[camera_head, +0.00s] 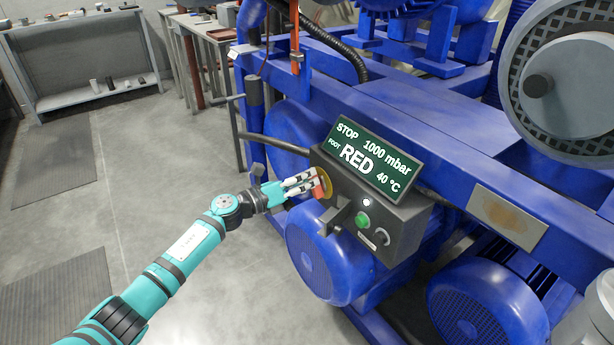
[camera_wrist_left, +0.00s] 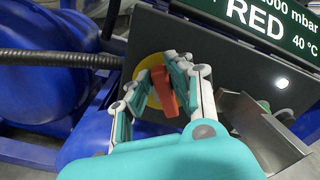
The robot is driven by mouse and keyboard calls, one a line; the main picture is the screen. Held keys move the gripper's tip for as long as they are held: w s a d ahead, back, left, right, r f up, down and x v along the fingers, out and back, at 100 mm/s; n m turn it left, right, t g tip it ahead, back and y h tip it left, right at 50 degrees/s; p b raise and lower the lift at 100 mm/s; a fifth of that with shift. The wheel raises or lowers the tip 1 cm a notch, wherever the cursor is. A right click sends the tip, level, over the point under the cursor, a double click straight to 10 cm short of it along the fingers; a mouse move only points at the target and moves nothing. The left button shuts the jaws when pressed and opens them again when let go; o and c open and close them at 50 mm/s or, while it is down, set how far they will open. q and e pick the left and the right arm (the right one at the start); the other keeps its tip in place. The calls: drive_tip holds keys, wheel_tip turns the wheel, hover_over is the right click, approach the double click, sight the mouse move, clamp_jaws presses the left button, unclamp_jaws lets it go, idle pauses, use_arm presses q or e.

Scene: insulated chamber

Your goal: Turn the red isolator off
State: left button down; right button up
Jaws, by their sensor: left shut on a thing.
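The red isolator handle (camera_head: 319,187) sits on a yellow round plate (camera_head: 327,181) at the left end of a dark grey control box (camera_head: 384,229). In the left wrist view the red handle (camera_wrist_left: 164,92) stands between my fingers, in front of the yellow plate (camera_wrist_left: 146,70). My left gripper (camera_head: 313,182) reaches the handle from the left and is shut on it; it also shows in the left wrist view (camera_wrist_left: 170,85). The fingers hide part of the handle and plate. My right gripper is not in view.
A green sign (camera_head: 369,158) above the box reads STOP, RED, 1000 mbar, 40 °C. A green button (camera_head: 362,219), a white lamp (camera_head: 366,202) and a metal bracket (camera_head: 335,219) are on the box. Blue machinery (camera_head: 325,255) surrounds it. Grey floor (camera_head: 160,190) is clear at left.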

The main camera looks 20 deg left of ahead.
use_arm(q)
drive_tip(key=shift+w+a+f+n+p, duration=0.15)
drive_tip(key=shift+f+n+p, duration=0.35)
drive_tip(key=shift+n, duration=1.35)
drive_tip(key=shift+w+a+f+n+p, duration=0.15)
drive_tip(key=shift+n+p, duration=0.5)
drive_tip(key=shift+n, duration=1.25)
drive_tip(key=shift+w+a+f+n+p, duration=0.15)
drive_tip(key=shift+f+n+p, duration=0.35)
drive_tip(key=shift+n, duration=1.35)
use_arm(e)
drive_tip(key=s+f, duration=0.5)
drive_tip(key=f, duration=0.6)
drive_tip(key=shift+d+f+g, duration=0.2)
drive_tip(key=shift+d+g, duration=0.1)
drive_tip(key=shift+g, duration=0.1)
use_arm(q)
drive_tip(key=shift+s, duration=0.1)
drive_tip(key=c, duration=1.2)
unclamp_jaws()
drive_tip(key=shift+c, duration=0.2)
drive_tip(key=v, duration=1.2)
drive_tip(key=shift+a, duration=0.1)
